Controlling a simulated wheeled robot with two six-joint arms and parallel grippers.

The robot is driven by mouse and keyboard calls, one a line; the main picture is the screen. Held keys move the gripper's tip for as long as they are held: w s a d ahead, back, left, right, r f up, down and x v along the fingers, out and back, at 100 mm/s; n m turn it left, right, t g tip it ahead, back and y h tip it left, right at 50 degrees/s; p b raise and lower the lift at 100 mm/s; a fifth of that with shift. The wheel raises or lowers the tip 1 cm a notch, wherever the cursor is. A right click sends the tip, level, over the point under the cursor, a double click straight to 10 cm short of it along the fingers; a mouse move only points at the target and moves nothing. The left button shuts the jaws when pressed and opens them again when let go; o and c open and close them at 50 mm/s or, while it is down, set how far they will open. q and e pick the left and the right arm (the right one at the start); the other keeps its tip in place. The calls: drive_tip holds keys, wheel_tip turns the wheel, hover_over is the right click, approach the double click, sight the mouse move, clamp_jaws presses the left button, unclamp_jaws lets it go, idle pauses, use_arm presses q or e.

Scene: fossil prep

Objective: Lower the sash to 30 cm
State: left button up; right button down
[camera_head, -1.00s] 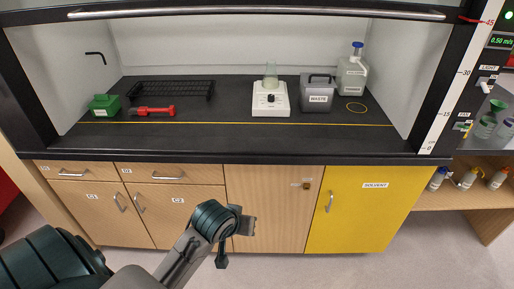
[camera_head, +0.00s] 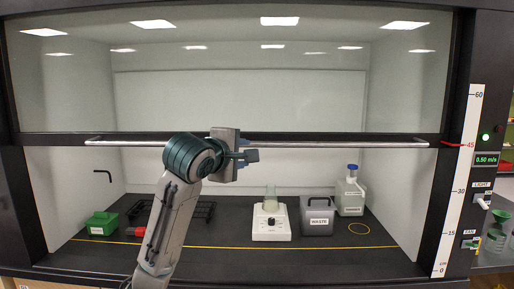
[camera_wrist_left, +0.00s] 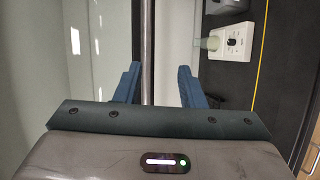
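The glass sash (camera_head: 290,85) has a dark bottom rail with a long silver handle bar (camera_head: 330,144). A red pointer (camera_head: 452,144) at its right end sits at the 45 mark of the white height scale (camera_head: 468,190). My left gripper (camera_head: 250,156) is at the handle, left of its middle, and hides a short stretch of it. How deep the bar sits is unclear. My right gripper is out of view.
Inside the hood stand a green box (camera_head: 103,224), a black rack (camera_head: 202,212), a white stirrer (camera_head: 271,222) with a beaker, a waste bin (camera_head: 317,216) and a solvent bottle (camera_head: 350,197). A control panel (camera_head: 487,160) is at right.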

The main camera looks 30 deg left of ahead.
sight(256, 144)
use_arm(q)
drive_tip(key=shift+n, duration=0.3)
drive_tip(key=w+p, duration=0.1)
drive_tip(key=w, duration=0.2)
drive_tip(key=w+a+p, duration=0.1)
drive_tip(key=w, duration=0.2)
drive_tip(key=w+a+p, duration=0.1)
drive_tip(key=w+p, duration=0.1)
drive_tip(key=w, duration=0.1)
drive_tip(key=shift+r, duration=0.2)
drive_tip(key=shift+w+f, duration=0.25)
drive_tip(key=shift+w, duration=0.35)
clamp_jaws()
